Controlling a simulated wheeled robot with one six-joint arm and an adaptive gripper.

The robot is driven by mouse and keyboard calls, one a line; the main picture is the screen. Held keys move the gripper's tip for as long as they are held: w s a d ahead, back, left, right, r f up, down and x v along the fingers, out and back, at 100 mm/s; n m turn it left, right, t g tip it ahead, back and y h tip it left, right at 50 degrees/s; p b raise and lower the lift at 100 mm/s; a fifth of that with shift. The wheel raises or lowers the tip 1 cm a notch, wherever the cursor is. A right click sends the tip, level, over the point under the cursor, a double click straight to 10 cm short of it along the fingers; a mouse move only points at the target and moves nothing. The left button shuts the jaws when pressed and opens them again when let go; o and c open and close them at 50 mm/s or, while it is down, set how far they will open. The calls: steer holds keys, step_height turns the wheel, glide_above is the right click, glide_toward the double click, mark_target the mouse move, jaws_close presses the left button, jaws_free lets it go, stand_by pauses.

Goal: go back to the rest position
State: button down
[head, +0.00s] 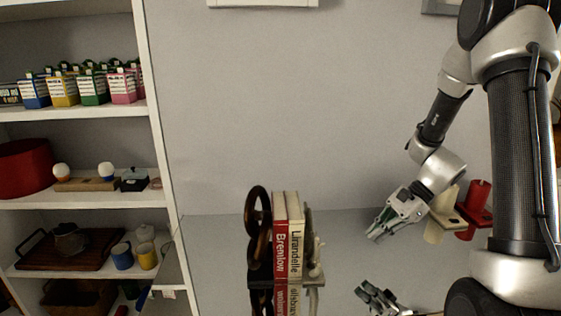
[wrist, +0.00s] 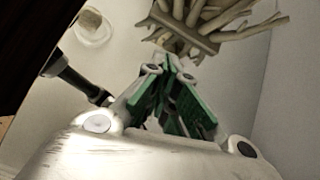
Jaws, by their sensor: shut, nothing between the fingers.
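My gripper (head: 376,233) is at the right of the head view, pointing down and left, held to the right of the books and apart from them. Its green-padded fingers also show in the wrist view (wrist: 170,65), where their tips meet with nothing between them. A second gripper-like shape (head: 376,298) shows low in the head view, perhaps a reflection; I cannot tell. The upper part of my arm fills the right side of the head view.
A red book (head: 280,240) and a cream book (head: 295,240) stand upright between dark and pale bookends. A white shelf unit (head: 160,130) with boxes and mugs stands left. A red object (head: 478,197) is beside my wrist. Branching pale wood (wrist: 215,20) is beyond my fingertips.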

steer(key=s+d+r+n+t+h, duration=0.2)
steer(key=s+d+r+n+h, duration=0.1)
steer(key=s+r+n, duration=0.4)
steer(key=s+d+r+n+t+h, duration=0.3)
steer(key=s+r+n+h, duration=0.2)
steer(key=r, duration=0.9)
steer(key=s+n, duration=0.3)
steer(key=s, duration=0.2)
steer(key=shift+d+n, duration=0.3)
steer(key=shift+s, duration=0.1)
stand_by(1.8)
